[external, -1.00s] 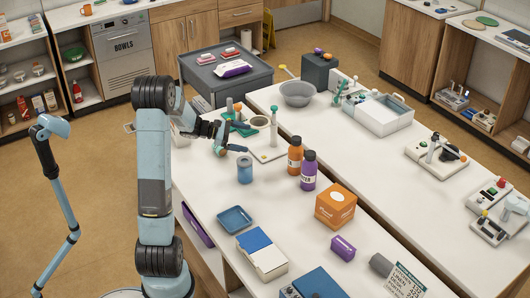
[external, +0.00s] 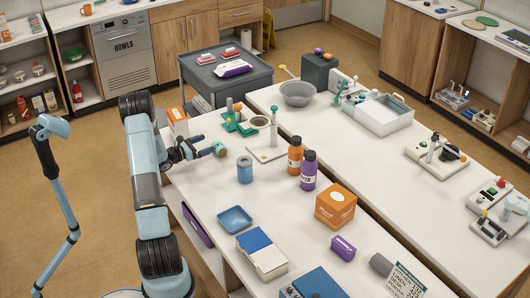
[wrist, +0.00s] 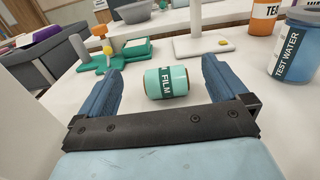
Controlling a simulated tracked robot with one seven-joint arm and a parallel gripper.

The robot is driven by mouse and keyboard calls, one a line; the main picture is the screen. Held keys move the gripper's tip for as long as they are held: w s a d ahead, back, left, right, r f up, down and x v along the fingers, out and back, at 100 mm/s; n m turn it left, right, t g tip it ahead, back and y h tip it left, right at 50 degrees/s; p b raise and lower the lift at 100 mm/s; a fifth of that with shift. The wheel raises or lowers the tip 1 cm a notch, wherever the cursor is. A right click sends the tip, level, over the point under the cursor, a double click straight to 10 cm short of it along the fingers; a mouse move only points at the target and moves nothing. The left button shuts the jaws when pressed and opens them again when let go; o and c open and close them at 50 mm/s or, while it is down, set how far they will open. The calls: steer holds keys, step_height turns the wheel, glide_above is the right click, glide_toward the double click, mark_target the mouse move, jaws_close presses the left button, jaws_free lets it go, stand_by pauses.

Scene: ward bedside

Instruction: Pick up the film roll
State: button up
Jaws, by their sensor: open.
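The film roll (wrist: 166,82) is a small teal cylinder with a dark band lettered FILM, lying on its side on the white counter. In the wrist view it lies between the two blue fingers of my gripper (wrist: 165,75), with a gap on each side. In the external view my gripper (external: 208,149) is low over the counter's left end, and the film roll (external: 221,151) shows at its fingertips. My gripper is open and holds nothing.
A blue TEST WATER container (wrist: 295,50) stands close on the right. A green stand (external: 238,122) and a white stand (external: 266,154) are just beyond the roll. Orange (external: 295,158) and purple (external: 308,174) bottles stand farther right. The counter in front has free room near the blue tray (external: 235,219).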

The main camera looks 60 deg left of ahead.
mark_target(218, 145)
step_height(218, 145, down, 3)
steer(key=shift+f, duration=0.1)
steer(key=shift+w+f, duration=0.1)
steer(key=shift+w, duration=3.7)
steer(key=shift+c, duration=0.3)
steer(key=c, duration=1)
steer(key=shift+c, duration=0.2)
steer(key=shift+r, duration=0.2)
